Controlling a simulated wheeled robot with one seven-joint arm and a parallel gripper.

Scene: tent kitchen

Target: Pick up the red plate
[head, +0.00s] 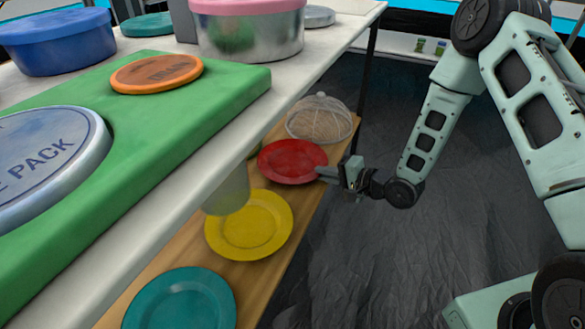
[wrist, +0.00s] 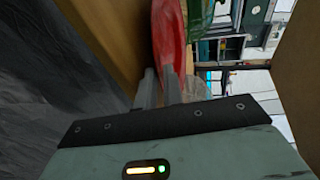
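The red plate (head: 292,161) lies on the wooden lower shelf, between the yellow plate and a mesh dome. My gripper (head: 325,174) is at the plate's right edge in the head view. In the wrist view, the red plate (wrist: 168,40) is seen nearly edge-on just beyond my gripper's fingertips (wrist: 160,80). The two fingers are close together with a narrow gap, and the plate's rim is at or between their tips. I cannot tell whether they press on it.
The yellow plate (head: 249,224) and a teal plate (head: 180,303) lie nearer on the shelf (head: 277,264). The mesh dome (head: 320,119) stands behind the red plate. The white tabletop (head: 205,130) overhangs the shelf on the left. Dark floor (head: 350,265) is clear on the right.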

